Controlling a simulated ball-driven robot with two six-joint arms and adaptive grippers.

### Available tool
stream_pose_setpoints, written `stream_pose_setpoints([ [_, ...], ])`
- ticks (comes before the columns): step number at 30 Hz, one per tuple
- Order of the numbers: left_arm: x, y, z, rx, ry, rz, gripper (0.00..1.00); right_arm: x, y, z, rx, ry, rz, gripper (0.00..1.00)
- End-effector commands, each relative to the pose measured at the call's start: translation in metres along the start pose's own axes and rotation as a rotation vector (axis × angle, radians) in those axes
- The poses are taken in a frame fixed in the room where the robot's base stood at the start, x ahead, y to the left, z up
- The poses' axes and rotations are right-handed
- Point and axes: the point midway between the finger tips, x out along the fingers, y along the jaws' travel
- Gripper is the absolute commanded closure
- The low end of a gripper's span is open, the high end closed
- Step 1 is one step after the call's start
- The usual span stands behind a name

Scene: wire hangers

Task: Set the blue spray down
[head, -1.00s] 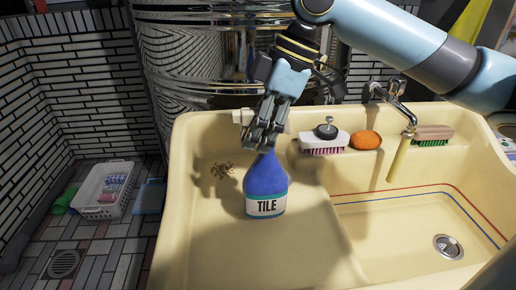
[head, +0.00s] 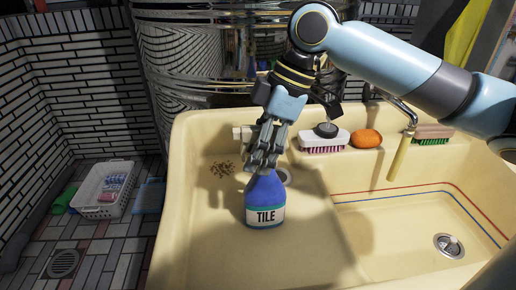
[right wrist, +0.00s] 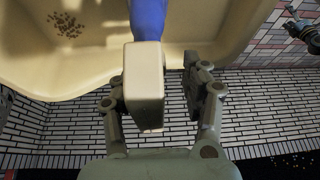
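The blue spray (head: 265,192), with a "TILE" label, stands about upright in the left basin of the cream sink (head: 205,240). Its base appears to be on the basin floor. My right gripper (head: 262,158) is over its top from behind. In the right wrist view the cream spray head (right wrist: 145,85) lies between the fingers of this gripper (right wrist: 160,98). A clear gap shows between the head and the right finger, so the gripper looks open around it. The left finger's contact is partly hidden by the head. My left gripper is not in view.
A drain (head: 283,175) shows just right of the bottle, and brown specks (head: 222,168) lie to its left. The right basin is clear.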

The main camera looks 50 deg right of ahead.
Motion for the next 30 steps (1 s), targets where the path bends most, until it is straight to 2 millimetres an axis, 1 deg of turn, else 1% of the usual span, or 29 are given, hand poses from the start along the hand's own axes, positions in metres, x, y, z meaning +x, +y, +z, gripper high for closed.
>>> stream_pose_setpoints([
  [5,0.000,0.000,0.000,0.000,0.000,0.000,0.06,-0.001,0.000,0.000,0.000,0.000,0.000,0.53],
  [8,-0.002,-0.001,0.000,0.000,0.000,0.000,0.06,-0.006,0.000,-0.001,-0.002,-0.002,0.001,0.53],
  [10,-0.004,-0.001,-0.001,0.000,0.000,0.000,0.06,-0.013,0.001,0.000,-0.003,-0.004,0.003,0.53],
  [17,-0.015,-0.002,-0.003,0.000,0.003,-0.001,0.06,-0.054,0.001,0.000,-0.005,-0.009,0.004,0.53],
  [22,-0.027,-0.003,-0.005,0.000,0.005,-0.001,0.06,-0.082,0.000,0.000,-0.003,-0.009,0.002,0.53],
  [27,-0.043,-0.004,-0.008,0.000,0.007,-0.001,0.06,-0.104,0.000,-0.001,-0.003,-0.008,0.001,0.53],
  [30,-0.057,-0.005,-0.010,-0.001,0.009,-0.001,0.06,-0.115,-0.001,-0.001,0.000,-0.006,-0.001,0.53],
])
